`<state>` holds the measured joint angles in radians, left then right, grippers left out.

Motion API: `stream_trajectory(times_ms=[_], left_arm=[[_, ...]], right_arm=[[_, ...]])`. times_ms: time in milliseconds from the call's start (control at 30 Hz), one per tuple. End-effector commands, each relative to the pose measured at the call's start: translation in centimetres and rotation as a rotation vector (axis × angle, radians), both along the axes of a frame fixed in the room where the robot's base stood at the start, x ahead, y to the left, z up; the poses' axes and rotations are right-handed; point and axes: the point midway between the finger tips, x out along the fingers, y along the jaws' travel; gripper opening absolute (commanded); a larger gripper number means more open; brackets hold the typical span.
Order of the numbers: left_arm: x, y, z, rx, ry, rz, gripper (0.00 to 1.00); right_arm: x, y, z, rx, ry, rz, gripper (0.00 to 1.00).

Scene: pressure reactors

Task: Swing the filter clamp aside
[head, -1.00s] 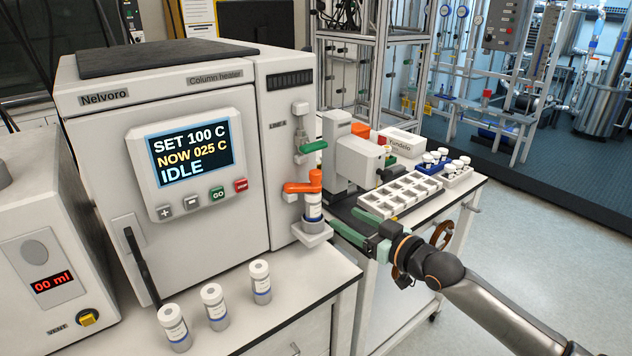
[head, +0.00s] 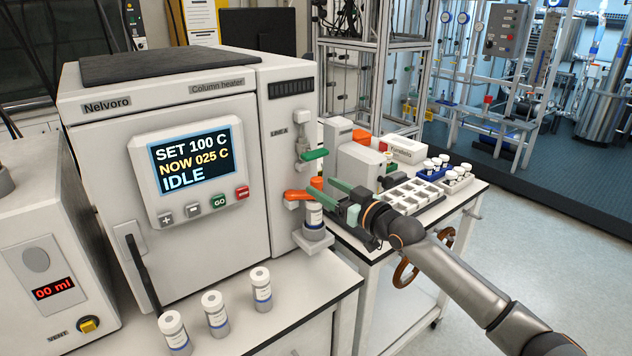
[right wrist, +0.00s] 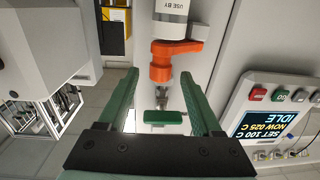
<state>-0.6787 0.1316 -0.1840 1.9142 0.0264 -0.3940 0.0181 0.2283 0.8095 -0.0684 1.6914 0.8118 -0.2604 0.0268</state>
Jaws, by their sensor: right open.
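The orange filter clamp (head: 298,195) sits at the front of the column heater, by the white filter cartridge (head: 314,214) with its printed label. In the right wrist view the orange clamp (right wrist: 170,62) shows beside the cartridge (right wrist: 171,12), ahead of the fingers. My right gripper (head: 329,198) is open and empty, its green fingers pointing at the clamp from the right. In the right wrist view the gripper (right wrist: 161,85) has one finger on each side of the clamp's line; I see no contact. My left gripper is out of view.
A green valve handle (head: 315,154) sits above the clamp on the heater (head: 95,130). Several labelled cartridges (head: 217,311) stand on the front bench. A white compartment tray (head: 411,195) and vial racks (head: 457,180) are on the right-hand bench. A grey instrument (head: 357,163) stands close behind my gripper.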

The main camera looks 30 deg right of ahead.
Motion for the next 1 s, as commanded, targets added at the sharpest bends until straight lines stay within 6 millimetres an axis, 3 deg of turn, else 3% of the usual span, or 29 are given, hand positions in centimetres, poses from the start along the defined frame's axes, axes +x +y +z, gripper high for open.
stream_trajectory(times_ms=[300, 733, 1000], left_arm=[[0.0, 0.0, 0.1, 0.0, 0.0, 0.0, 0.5], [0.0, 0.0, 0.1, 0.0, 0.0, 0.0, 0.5], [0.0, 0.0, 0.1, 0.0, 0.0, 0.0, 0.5]], right_arm=[[3.2, 0.4, 0.0, 0.001, -0.002, 0.0, 0.66], [3.8, 0.6, 0.0, 0.0, 0.0, 0.001, 0.66], [3.8, 0.5, 0.0, -0.001, 0.0, 0.0, 0.36]])
